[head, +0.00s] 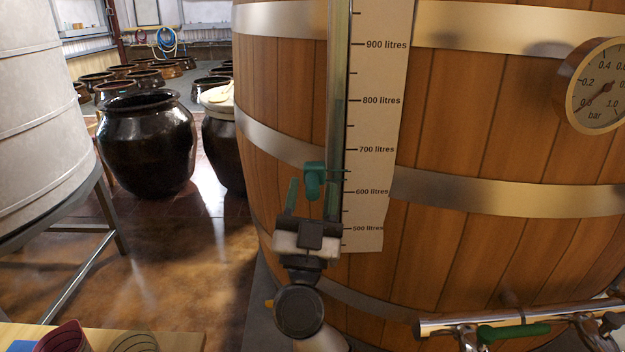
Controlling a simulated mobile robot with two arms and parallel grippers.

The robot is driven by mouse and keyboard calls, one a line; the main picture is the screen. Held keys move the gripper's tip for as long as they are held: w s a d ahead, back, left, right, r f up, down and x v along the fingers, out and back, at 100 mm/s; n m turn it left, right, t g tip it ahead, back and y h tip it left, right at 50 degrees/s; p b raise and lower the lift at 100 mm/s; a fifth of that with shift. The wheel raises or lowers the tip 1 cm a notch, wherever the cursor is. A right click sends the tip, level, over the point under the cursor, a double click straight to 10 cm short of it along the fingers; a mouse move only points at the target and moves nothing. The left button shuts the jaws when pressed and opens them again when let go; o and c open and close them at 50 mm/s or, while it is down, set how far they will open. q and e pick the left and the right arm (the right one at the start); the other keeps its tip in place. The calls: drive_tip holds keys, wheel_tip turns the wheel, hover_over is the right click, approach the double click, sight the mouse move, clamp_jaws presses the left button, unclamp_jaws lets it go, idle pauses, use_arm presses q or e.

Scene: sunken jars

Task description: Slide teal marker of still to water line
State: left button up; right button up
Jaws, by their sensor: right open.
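The teal marker (314,181) sits on the upright glass sight tube (338,60) on the front of the wooden still (470,120). Its thin pointer reaches over the scale board (378,110), about midway between 600 and 700 litres. The liquid in the tube seems to end near the 800 litres mark, but this is faint. My right gripper (311,200) is open, pointing up, just below the marker. Its fingers stand apart on either side of the marker's lower end; I cannot tell if they touch it. My left gripper is not in view.
A round pressure gauge (597,88) sticks out at the right. A metal pipe with a green-handled valve (513,333) crosses the lower right. A pale tank (40,120) on metal legs stands left. Dark jars (147,145) stand behind. A wooden table edge (180,340) is at the lower left.

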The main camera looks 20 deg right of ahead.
sight(312, 181)
drive_tip(key=shift+w+d+r, duration=0.2)
drive_tip(key=shift+w+r, duration=0.2)
drive_tip(key=shift+r, duration=0.05)
clamp_jaws()
wheel_tip(312, 181, up, 12)
drive_tip(key=p, duration=1.5)
unclamp_jaws()
